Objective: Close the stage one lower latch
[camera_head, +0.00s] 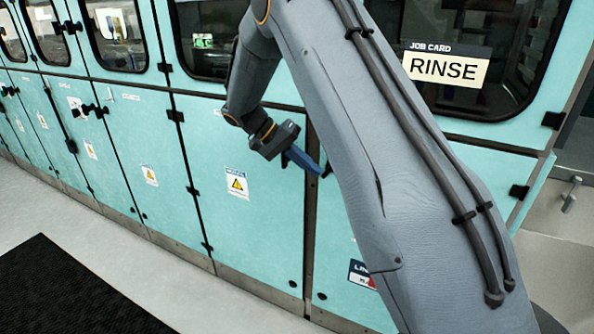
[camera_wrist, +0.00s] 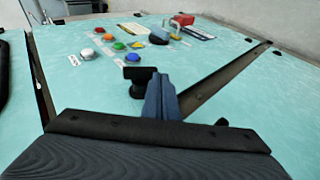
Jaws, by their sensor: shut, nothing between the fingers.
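My gripper (camera_head: 303,159) is shut and empty, its blue fingers held in front of the teal lower cabinet doors. In the wrist view the fingers (camera_wrist: 160,97) point away along a teal panel. A black latch-like knob (camera_wrist: 140,73) stands on that panel just left of and beyond the fingertips; whether they touch cannot be told. In the head view a small dark fitting (camera_head: 327,170) shows beside the fingertips at the door seam, partly hidden by my arm. I cannot read which latch it is.
Beyond the knob are several coloured buttons (camera_wrist: 119,45) and a red padlock (camera_wrist: 182,19). The upper window carries a RINSE card (camera_head: 445,68). Other black latches (camera_head: 90,109) project from doors at left. A black mat (camera_head: 75,290) lies on open floor.

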